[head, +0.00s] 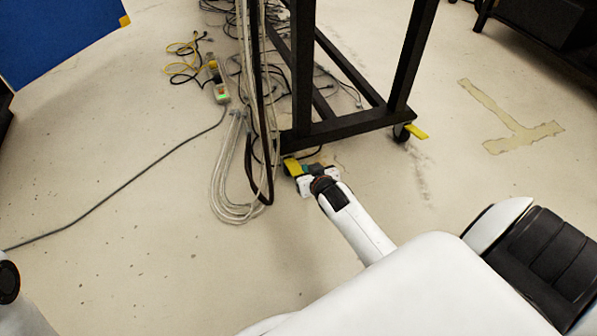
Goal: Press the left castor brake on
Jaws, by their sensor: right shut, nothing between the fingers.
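The left castor's yellow brake pedal (291,166) shows at the near left foot of the black rack (345,127). My right gripper (301,175) is shut and empty, right at this castor, and hides most of its wheel. I cannot tell whether the fingertips touch the pedal. The right castor (401,132) has its own yellow pedal (417,131), sticking out to the right. My left gripper is not in view.
Pale looped cables (233,190) hang down to the floor just left of the left castor. A power strip (221,94) and a dark cord (135,174) lie farther left. Tape (510,125) marks the floor at right. The floor at lower left is mostly clear.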

